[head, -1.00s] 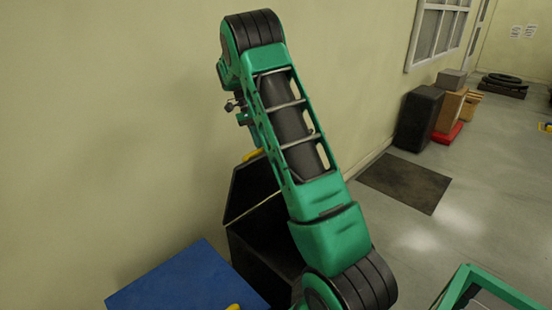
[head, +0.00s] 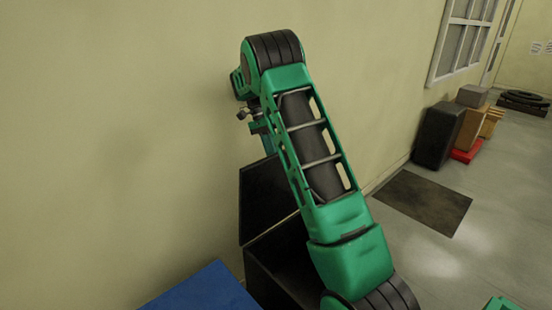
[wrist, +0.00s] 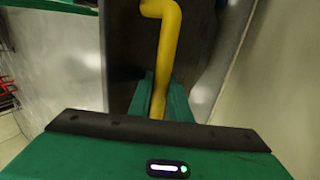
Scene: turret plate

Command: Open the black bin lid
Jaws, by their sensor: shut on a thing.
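The black bin (head: 262,272) stands by the wall, partly hidden behind my green arm. Its black lid (head: 262,198) is raised and stands steeply up from the bin, with the dark opening showing below. In the wrist view the lid's dark face (wrist: 125,60) fills the middle. A bent yellow handle (wrist: 167,40) runs down between the fingers of my gripper (wrist: 162,98), which is shut on it. In the head view my arm hides the handle and the fingertips.
A blue bin top (head: 208,290) is close on the left. The wall (head: 120,130) is right behind the lid. A dark mat (head: 424,202) lies on open floor to the right. A black case (head: 437,135) and boxes stand farther back along the wall.

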